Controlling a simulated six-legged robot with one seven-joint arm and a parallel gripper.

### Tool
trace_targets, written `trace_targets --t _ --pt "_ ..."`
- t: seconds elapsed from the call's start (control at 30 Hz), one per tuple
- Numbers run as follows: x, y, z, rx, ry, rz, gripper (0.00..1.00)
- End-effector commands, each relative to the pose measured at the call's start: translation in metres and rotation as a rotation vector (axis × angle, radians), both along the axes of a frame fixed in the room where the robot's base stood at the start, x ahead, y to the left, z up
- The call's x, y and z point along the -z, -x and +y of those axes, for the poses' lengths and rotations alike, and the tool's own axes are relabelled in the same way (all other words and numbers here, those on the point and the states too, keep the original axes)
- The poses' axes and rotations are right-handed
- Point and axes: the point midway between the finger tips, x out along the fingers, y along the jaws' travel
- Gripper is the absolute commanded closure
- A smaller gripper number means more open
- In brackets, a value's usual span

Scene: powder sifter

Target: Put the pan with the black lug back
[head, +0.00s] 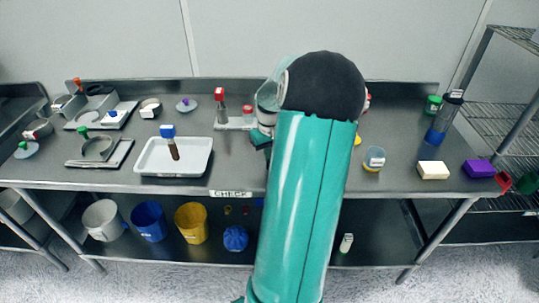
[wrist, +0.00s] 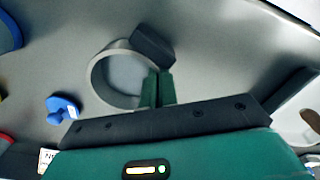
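A round grey pan (wrist: 94,76) shows in the wrist view, with a black block-like lug (wrist: 152,44) at its upper right rim. My gripper (wrist: 159,74) has its two green fingers close together at the pan's right side, just below the lug. They appear shut on the lug, though the contact itself is partly hidden.
A blue knobbed piece (wrist: 62,107) lies left of the pan in the wrist view. In the head view, the steel bench (head: 235,181) holds a white tray (head: 143,172), a green-lugged pan (head: 97,149), a cream block (head: 433,170) and a purple block (head: 478,168).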

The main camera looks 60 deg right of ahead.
Motion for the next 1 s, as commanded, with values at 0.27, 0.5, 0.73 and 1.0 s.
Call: trace_targets --t 0.27,0.5,0.73,1.0 --pt "0.002 0.000 0.000 -0.001 0.002 -0.001 1.00" --pt "0.004 0.000 0.000 0.000 0.001 -0.002 0.77" --pt "0.004 0.000 0.000 0.000 0.001 -0.001 0.77" --pt "-0.020 0.000 0.000 0.000 0.004 -0.001 0.77"
